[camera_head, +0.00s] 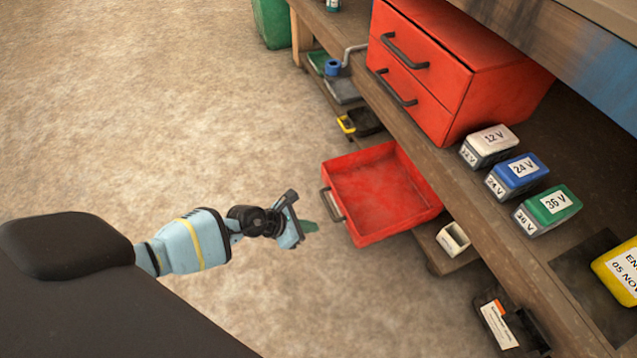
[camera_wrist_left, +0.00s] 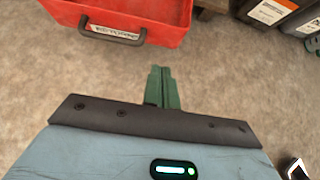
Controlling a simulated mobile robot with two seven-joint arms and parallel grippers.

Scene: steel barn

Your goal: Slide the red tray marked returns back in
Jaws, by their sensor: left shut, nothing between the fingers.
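The red tray (camera_head: 378,192) sticks out from under the workbench, open-topped and empty, with its dark handle (camera_head: 331,204) on the side toward my left gripper. In the left wrist view the tray (camera_wrist_left: 168,18) is at the top, and a white label with blurred lettering shows behind the handle (camera_wrist_left: 112,37). My left gripper (camera_head: 309,226) is shut and empty, with its green fingers together. It is just to the left of the tray's handle and apart from it. In the left wrist view the gripper (camera_wrist_left: 162,82) points toward the tray. My right gripper is not in view.
A red two-drawer cabinet (camera_head: 452,62) and white, blue and green battery packs (camera_head: 518,173) stand on the workbench (camera_head: 480,218). A small white box (camera_head: 453,239) sits on the lower shelf by the tray. A dark labelled box (camera_head: 499,322) is lower right. Open floor (camera_head: 150,100) lies left.

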